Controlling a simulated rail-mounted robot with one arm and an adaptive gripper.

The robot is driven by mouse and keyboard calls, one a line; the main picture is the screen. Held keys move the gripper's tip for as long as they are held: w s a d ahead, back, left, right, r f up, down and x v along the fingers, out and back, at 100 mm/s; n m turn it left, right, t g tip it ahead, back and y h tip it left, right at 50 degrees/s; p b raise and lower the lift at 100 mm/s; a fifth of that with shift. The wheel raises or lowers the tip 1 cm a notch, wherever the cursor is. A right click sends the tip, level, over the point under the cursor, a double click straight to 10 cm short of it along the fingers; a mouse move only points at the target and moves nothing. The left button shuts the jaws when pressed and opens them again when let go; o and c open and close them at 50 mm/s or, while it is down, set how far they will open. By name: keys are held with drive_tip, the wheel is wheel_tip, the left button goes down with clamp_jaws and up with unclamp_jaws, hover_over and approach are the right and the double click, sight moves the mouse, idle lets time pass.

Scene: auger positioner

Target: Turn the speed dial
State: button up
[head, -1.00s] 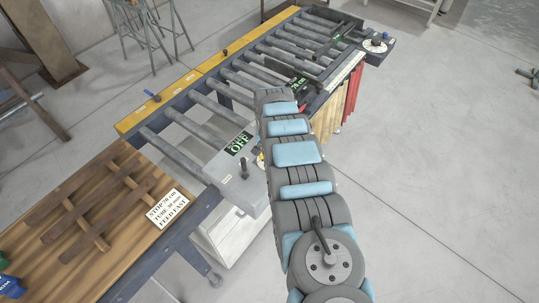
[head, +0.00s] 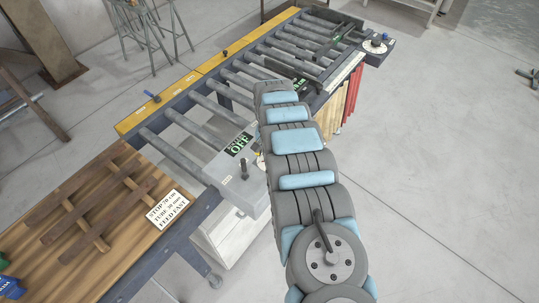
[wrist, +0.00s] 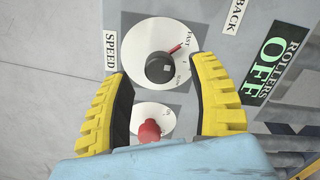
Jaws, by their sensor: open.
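The speed dial (wrist: 160,68) is a black knob on a round white disc in the wrist view. Its red pointer aims up and right, near the word FAST on the disc. The SPEED label (wrist: 111,50) is left of it. My gripper (wrist: 160,70) is open and empty, with yellow fingers and black pads. Its fingertips appear either side of the dial's disc, the knob lying between them in the picture. I cannot tell how far above the panel they are. In the head view my arm hides the dial and the gripper.
A red knob on a smaller white disc (wrist: 149,130) sits just below the dial, close to my gripper's base. A green ROLLERS OFF display (wrist: 271,62) and a BACK label (wrist: 234,14) are to the right. The roller conveyor (head: 225,95) runs behind my arm.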

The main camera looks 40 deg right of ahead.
wheel_tip(320, 180, up, 10)
idle(0.7)
drive_tip(key=shift+f, duration=0.15)
idle(0.4)
